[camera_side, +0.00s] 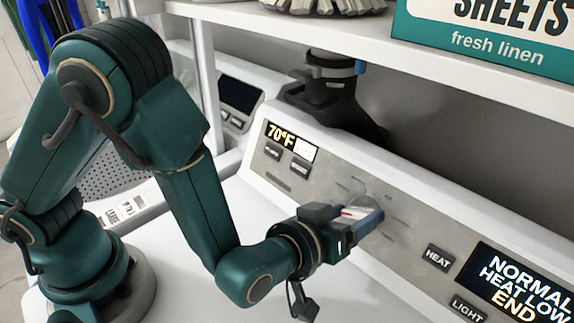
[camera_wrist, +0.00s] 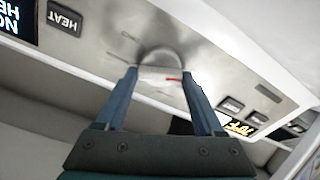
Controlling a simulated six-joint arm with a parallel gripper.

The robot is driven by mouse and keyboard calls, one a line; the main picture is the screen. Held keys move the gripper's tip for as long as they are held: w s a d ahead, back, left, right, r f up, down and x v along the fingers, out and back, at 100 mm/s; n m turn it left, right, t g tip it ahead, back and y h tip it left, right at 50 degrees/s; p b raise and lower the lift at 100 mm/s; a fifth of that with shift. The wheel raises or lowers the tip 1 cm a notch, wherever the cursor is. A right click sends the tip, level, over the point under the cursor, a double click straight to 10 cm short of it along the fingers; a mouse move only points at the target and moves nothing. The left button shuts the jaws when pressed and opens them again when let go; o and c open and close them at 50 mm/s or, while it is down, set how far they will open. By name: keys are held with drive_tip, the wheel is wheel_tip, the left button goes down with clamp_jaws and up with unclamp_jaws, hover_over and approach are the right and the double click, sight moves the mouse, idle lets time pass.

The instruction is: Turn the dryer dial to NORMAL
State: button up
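The dryer dial (camera_side: 364,203) is a round knob on the slanted grey control panel, with marks around it too small to read. In the wrist view the dial (camera_wrist: 160,58) shows a pale bar with a red mark near its right end. My gripper (camera_side: 366,217) is at the dial, its blue fingers pointing into the panel. In the wrist view my gripper (camera_wrist: 160,74) has its fingers apart, one at each end of the bar. I cannot tell whether they press on it. The display (camera_side: 515,285) reads NORMAL, HEAT LOW and END.
HEAT (camera_side: 439,257) and LIGHT (camera_side: 467,309) buttons sit right of the dial. A 70°F display (camera_side: 290,140) is at the panel's left end. A white shelf (camera_side: 390,60) with a teal dryer-sheets box (camera_side: 490,45) overhangs the panel. A dark device (camera_side: 335,95) stands behind it.

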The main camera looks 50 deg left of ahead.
sight(359, 214)
drive_tip(key=o, duration=0.3)
drive_tip(key=v, duration=0.5)
idle(0.4)
drive_tip(key=shift+w+d+r+g+h, duration=0.1)
drive_tip(key=shift+w+r+g+h, duration=0.2)
drive_tip(key=shift+g, duration=0.1)
drive_tip(key=s+a+r+m+g+h, duration=0.3)
drive_tip(key=r+g+h, duration=0.1)
drive_tip(key=r, duration=0.3)
drive_tip(key=s+a+m+g+y, duration=0.2)
drive_tip(key=s+a+g+y, duration=0.1)
drive_tip(key=s+a, duration=0.7)
drive_tip(key=a+y, duration=0.1)
drive_tip(key=a, duration=0.2)
drive_tip(key=shift+s+a+f, duration=0.15)
drive_tip(key=shift+s+f, duration=0.05)
drive_tip(key=shift+f, duration=0.05)
